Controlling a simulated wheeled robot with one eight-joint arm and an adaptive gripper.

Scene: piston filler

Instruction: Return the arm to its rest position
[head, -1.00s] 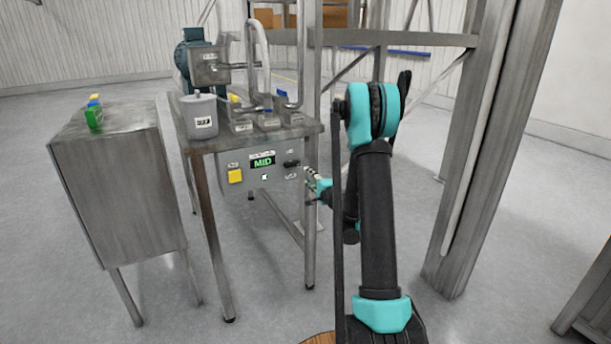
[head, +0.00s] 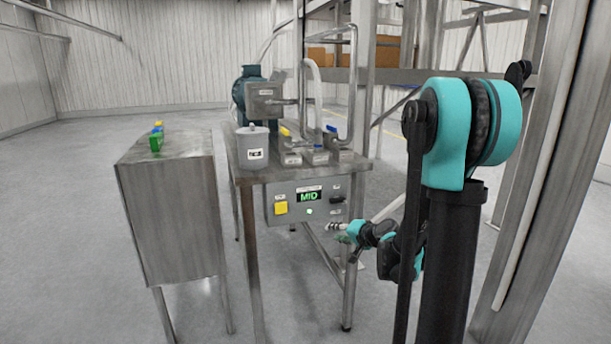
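My arm stands at the right of the head view, with its large teal elbow joint (head: 448,135) raised in front. The forearm runs away from me, mostly hidden behind the upper arm. My gripper (head: 338,229) is small and far off, below and in front of the right part of the control panel (head: 290,218). Its fingers are too small to tell whether they are open or shut, and I see nothing held in it. The panel has a yellow button (head: 280,208), a green lit display (head: 309,196) reading MID, and a dark knob (head: 338,198) at its right.
The filler table (head: 250,174) carries a grey pot (head: 253,147), a motor unit (head: 264,102) and bent pipes. A metal cabinet (head: 170,212) with small green, yellow and blue items stands left. A steel post (head: 545,170) rises close right of my arm. Floor at left is clear.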

